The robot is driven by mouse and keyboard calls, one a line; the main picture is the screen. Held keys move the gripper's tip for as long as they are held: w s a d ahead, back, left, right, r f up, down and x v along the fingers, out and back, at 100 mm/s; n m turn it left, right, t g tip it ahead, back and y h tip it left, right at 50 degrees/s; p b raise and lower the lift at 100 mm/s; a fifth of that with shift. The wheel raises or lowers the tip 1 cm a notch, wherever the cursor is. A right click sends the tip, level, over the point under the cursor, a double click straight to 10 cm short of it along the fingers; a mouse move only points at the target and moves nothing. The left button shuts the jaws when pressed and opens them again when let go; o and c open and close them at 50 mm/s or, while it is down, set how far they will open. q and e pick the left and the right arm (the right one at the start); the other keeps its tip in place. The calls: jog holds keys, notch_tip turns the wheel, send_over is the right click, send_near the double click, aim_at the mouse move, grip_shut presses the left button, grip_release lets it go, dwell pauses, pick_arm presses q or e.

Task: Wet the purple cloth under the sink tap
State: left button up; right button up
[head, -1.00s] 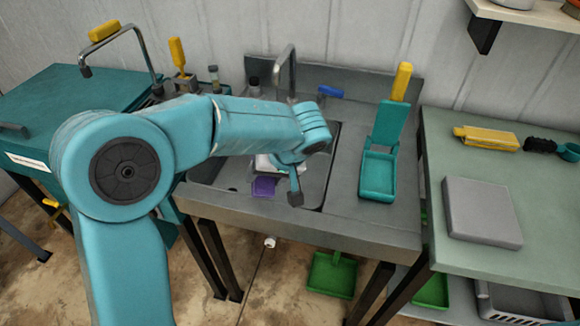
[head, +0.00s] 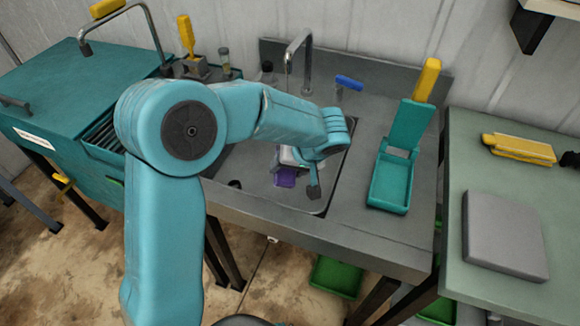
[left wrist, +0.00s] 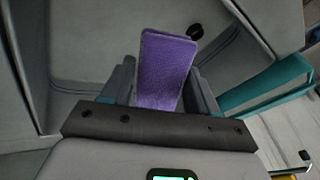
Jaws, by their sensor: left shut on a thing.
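The purple cloth (head: 285,178) hangs low over the sink basin (head: 245,170), partly hidden behind my left gripper. My left gripper (head: 299,178) is shut on the cloth. In the left wrist view the purple cloth (left wrist: 165,70) stands out flat between the two fingers of my left gripper (left wrist: 163,88), above the grey basin floor. The sink tap (head: 304,50) rises behind the basin, and its spout end is behind and slightly above my left wrist. I cannot tell whether water runs. My right gripper is not in view.
A teal dustpan-like holder with a yellow handle (head: 398,165) stands on the drainboard right of the basin. A drain hole (left wrist: 183,27) shows in the basin. A green table (head: 445,240) holds a grey block (head: 503,235).

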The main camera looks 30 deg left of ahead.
pick_arm(q)
jog(key=w+a+p, duration=0.1)
jog(key=w, duration=0.1)
jog(key=w+a+p, duration=0.1)
jog(key=w+p, duration=0.1)
jog(key=w+a+f+p, duration=0.1)
jog(key=w+a, duration=0.1)
jog(key=shift+w+a+f, duration=0.25)
jog(key=shift+w+a, duration=0.15)
jog(key=shift+w, duration=0.3)
jog(key=shift+w+a+f, duration=0.2)
jog(key=shift+w+a, duration=0.15)
jog(key=shift+w, duration=0.35)
jog(key=shift+w+a+f, duration=0.25)
jog(key=shift+w+a, duration=0.15)
jog(key=shift+w, duration=0.3)
jog(key=s+d+b, duration=0.1)
jog(key=s+b, duration=0.2)
jog(key=s+d+b, duration=0.1)
jog(key=shift+s+d+f+b, duration=0.15)
jog(key=shift+s+d+b, duration=0.15)
jog(key=shift+d+b, duration=0.1)
jog(key=shift+s+d+b, duration=0.35)
jog(key=shift+s+b, duration=0.1)
jog(key=shift+s, duration=0.1)
jog(key=shift+s+d+b, duration=0.3)
jog(key=shift+s+b, duration=0.15)
jog(key=shift+s, duration=0.1)
